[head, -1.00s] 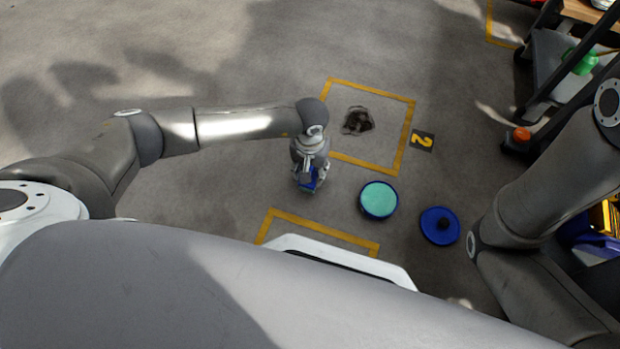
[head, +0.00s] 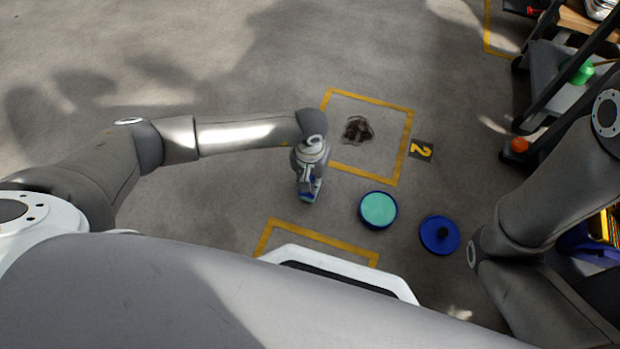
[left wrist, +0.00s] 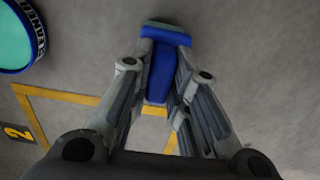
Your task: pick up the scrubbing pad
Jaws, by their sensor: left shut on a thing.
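The scrubbing pad (left wrist: 165,38) is a blue block with a long blue grip and a grey-green edge, seen in the left wrist view. My left gripper (left wrist: 161,85) is shut on its grip, one finger on each side. In the head view my left gripper (head: 310,185) points down, with a bit of the blue pad (head: 306,198) showing at its tips. I cannot tell whether the pad touches the floor. My right arm comes in at the right, but its gripper is out of view.
A round teal-topped tin (head: 378,209) and a blue lid with a black knob (head: 440,234) lie right of the gripper. A dark stain (head: 357,130) lies inside a yellow floor square (head: 410,140) beside a "2" marker (head: 421,149). A dark rack (head: 545,85) stands at right.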

